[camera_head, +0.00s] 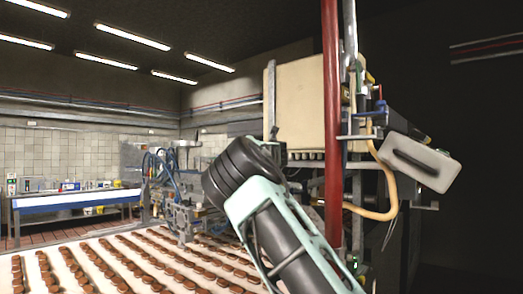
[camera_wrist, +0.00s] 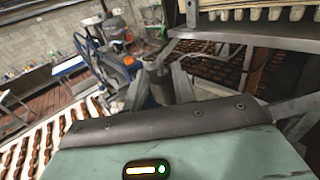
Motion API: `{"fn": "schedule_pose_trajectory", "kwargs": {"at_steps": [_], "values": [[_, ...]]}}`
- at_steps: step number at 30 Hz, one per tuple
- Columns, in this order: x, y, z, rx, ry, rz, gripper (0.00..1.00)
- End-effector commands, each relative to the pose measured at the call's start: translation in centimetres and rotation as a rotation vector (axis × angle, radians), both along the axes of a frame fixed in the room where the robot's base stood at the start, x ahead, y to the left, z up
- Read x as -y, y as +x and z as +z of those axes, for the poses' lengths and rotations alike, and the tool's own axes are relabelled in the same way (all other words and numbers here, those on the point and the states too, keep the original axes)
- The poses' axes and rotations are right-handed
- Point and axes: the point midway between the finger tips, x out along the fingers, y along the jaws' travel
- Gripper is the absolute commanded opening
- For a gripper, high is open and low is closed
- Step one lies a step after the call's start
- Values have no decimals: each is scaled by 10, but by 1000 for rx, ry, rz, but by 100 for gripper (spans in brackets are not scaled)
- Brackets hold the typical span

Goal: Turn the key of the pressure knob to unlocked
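In the wrist view my gripper (camera_wrist: 159,80) points into the machinery, its two grey fingers apart on either side of a dark grey cylindrical part (camera_wrist: 160,86). That part may be the pressure knob, but I cannot tell for sure. I cannot tell whether the fingers touch it. No key can be made out, so its position is not visible. In the head view my arm covers the middle of the machine, and my fingers are hidden.
A red vertical pipe (camera_head: 332,120) and a cream hopper (camera_head: 297,105) stand close to my arm. Blue hoses (camera_head: 158,165) hang left of it. A blue-edged table (camera_head: 75,200) is further back.

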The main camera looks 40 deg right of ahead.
Motion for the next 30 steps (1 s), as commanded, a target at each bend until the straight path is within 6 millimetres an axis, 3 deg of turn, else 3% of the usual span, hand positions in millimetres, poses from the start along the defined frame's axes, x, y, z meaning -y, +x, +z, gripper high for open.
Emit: {"fn": "schedule_pose_trajectory", "kwargs": {"at_steps": [7,18,21,30], "values": [[17,24,2,-1,0,0,26],[20,27,-1,1,2,0,26],[20,27,-1,0,1,0,0],[20,27,-1,1,1,9,0]]}}
